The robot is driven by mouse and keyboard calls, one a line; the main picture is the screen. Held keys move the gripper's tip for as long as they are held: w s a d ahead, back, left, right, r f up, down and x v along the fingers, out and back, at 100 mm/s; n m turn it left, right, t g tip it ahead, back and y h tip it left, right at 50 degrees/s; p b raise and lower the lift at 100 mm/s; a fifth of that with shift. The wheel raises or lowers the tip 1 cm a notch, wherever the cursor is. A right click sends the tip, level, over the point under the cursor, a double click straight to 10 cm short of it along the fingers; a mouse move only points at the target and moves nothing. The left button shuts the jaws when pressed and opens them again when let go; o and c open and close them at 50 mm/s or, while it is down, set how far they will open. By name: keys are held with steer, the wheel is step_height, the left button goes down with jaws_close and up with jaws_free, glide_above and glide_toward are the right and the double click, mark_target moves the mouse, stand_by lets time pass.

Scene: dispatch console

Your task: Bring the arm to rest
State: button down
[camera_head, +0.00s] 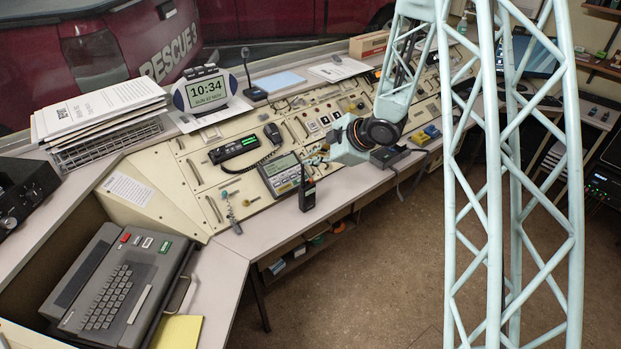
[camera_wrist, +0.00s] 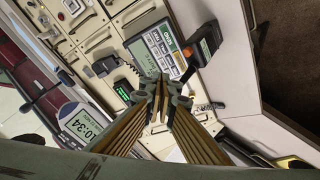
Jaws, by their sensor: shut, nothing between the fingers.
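My gripper (camera_head: 318,156) is shut and empty. My arm reaches out over the sloped beige console (camera_head: 185,165), and the gripper is close to a keypad unit with a small screen (camera_head: 281,174). In the wrist view the closed fingertips (camera_wrist: 161,86) meet in the middle of the picture, in front of the console panel, with nothing between them. The keypad unit also shows just beyond them in the wrist view (camera_wrist: 158,47). I cannot tell whether the fingertips touch anything.
A black handheld radio (camera_head: 307,192) stands upright on the desk near the gripper. A radio unit with a green display (camera_head: 234,148) and a clock (camera_head: 206,90) are farther left. A grey keyboard terminal (camera_head: 115,285) is front left. Open floor (camera_head: 350,270) lies before the desk.

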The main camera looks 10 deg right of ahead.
stand_by(0.6)
steer(key=s+d+r+m+h, duration=0.2)
steer(key=d+r, duration=0.1)
steer(key=r, duration=0.4)
steer(key=s+d+r+m+h, duration=0.2)
steer(key=d+r, duration=0.2)
steer(key=r, duration=0.4)
steer(key=s+d+r+m+h, duration=0.2)
steer(key=s+r+m+h, duration=0.15)
steer(key=s+r, duration=0.75)
steer(key=s+a+r+m+g, duration=0.1)
steer(key=s+a+r+m, duration=0.1)
steer(key=s, duration=1)
steer(key=s+a+r+m+g+y, duration=0.1)
steer(key=s+a+r+m, duration=0.1)
steer(key=s, duration=1.1)
steer(key=s+a+r+m+g+y, duration=0.1)
steer(key=s+a+m, duration=0.3)
steer(key=s, duration=0.9)
steer(key=shift+s+a+r+g, duration=0.15)
steer(key=shift+a+r+g, duration=0.15)
steer(key=shift+a+r, duration=0.25)
steer(key=c, duration=3.4)
jaws_free()
steer(key=shift+m, duration=0.25)
